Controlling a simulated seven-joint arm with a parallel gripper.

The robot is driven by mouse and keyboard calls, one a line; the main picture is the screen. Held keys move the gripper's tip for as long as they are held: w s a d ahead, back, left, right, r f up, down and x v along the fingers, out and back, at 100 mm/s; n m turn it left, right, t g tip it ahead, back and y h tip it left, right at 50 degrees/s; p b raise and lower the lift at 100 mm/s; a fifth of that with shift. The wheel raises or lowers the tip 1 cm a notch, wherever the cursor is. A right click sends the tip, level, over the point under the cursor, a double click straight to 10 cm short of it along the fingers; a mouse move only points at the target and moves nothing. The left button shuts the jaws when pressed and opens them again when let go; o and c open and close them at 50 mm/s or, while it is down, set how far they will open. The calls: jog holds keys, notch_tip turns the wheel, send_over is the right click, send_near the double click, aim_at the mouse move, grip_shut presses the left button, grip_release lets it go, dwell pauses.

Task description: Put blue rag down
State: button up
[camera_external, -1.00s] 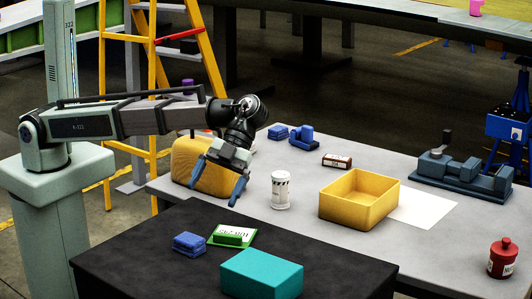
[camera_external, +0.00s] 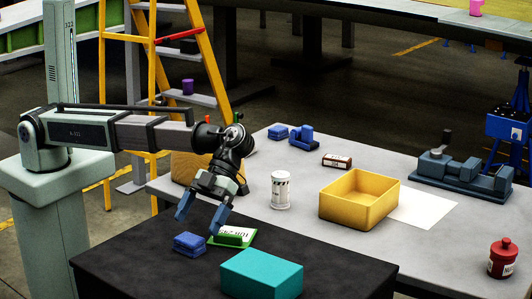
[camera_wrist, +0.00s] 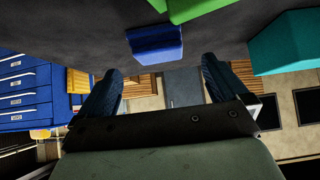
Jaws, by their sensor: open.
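A folded blue rag (camera_external: 189,244) lies on the black mat-like surface at the front left. It also shows in the wrist view (camera_wrist: 155,45), ahead of my fingers. My gripper (camera_external: 200,222) is open and empty, its two blue fingers pointing down just above and slightly right of the rag. In the wrist view the fingers (camera_wrist: 158,85) are spread apart with nothing between them.
A white jar (camera_external: 281,190) and a yellow bin (camera_external: 360,199) stand beyond. The black surface (camera_external: 140,262) is clear at left.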

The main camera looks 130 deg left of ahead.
aim_at(189, 238)
jog(key=shift+x, duration=2.95)
jog(key=shift+s+a, duration=0.1)
jog(key=shift+s, duration=0.05)
jog(key=c, duration=1.1)
jog(key=shift+r, duration=5)
jog(key=shift+a, duration=0.1)
